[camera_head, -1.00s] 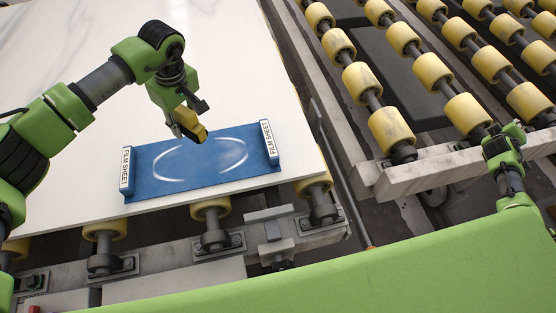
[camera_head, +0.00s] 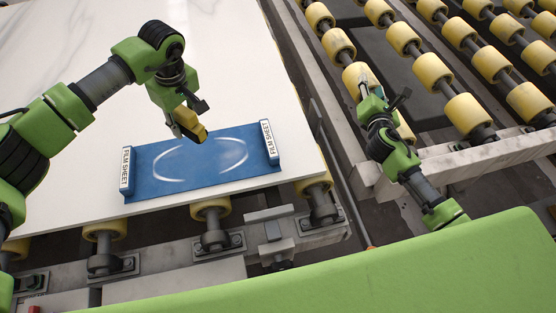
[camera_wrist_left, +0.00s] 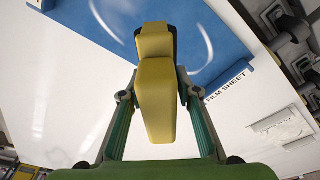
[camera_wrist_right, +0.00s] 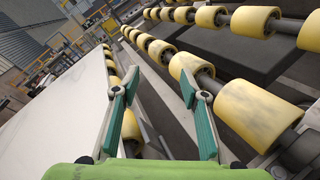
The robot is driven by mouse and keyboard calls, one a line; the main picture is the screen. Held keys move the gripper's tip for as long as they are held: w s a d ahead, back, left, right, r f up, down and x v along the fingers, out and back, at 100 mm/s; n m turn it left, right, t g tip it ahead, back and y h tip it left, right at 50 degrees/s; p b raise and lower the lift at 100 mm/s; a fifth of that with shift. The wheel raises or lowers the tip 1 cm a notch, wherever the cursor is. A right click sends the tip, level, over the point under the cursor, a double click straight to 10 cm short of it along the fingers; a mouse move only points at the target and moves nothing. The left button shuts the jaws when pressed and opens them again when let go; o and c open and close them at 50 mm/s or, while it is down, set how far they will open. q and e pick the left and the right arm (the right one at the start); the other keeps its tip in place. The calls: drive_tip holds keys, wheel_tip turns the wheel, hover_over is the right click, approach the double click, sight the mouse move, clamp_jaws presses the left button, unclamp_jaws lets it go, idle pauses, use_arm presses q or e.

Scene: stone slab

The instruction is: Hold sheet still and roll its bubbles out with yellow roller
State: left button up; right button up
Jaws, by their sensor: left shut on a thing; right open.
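The blue film sheet (camera_head: 200,168) lies on the white slab near its front edge. It has a blue bar labelled FILM SHEET at each end and white curved marks on its face. My left gripper (camera_head: 187,112) is shut on the yellow roller (camera_head: 193,128), above the sheet's far edge; contact with the sheet cannot be told. The roller (camera_wrist_left: 156,95) fills the middle of the left wrist view, with the sheet (camera_wrist_left: 220,55) beyond it. My right gripper (camera_head: 381,98) is open and empty, right of the slab, over the conveyor area. Its spread fingers show in the right wrist view (camera_wrist_right: 152,85).
The white stone slab (camera_head: 70,60) rests on yellow conveyor rollers (camera_head: 211,208). Another roller conveyor with a metal frame (camera_head: 460,160) stands to the right, across a gap. A small metal bracket (camera_head: 277,250) sits below the slab's front edge. Most of the slab is clear.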

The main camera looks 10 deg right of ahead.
sight(270, 141)
drive_tip(key=s+a+f+n+y, duration=0.1)
drive_tip(key=s+a+f+n, duration=0.1)
drive_tip(key=a, duration=0.4)
drive_tip(key=s+a+f+n+y, duration=0.1)
drive_tip(key=s+a+f+n, duration=0.1)
drive_tip(key=a, duration=0.4)
drive_tip(key=s+a+f+n+y, duration=0.1)
drive_tip(key=s+a+f+n, duration=0.1)
drive_tip(key=a, duration=0.4)
drive_tip(key=shift+s+a+f+g, duration=0.3)
drive_tip(key=shift+s+f, duration=0.25)
drive_tip(key=shift+s, duration=0.1)
drive_tip(key=s+a+n+y, duration=0.1)
drive_tip(key=s+a, duration=0.1)
drive_tip(key=a, duration=0.2)
drive_tip(key=s+a+n, duration=0.2)
drive_tip(key=a, duration=0.2)
drive_tip(key=s+a+n+y, duration=0.1)
drive_tip(key=s+a, duration=0.2)
drive_tip(key=a, duration=0.1)
drive_tip(key=shift+a+f+n+y, duration=0.25)
drive_tip(key=shift+f+n+y, duration=0.05)
drive_tip(key=shift+a, duration=0.2)
drive_tip(key=shift+w+f, duration=0.1)
drive_tip(key=shift+w, duration=0.15)
drive_tip(key=x, duration=1.1)
drive_tip(key=shift+a+f, duration=0.1)
drive_tip(key=shift+f, duration=0.15)
clamp_jaws()
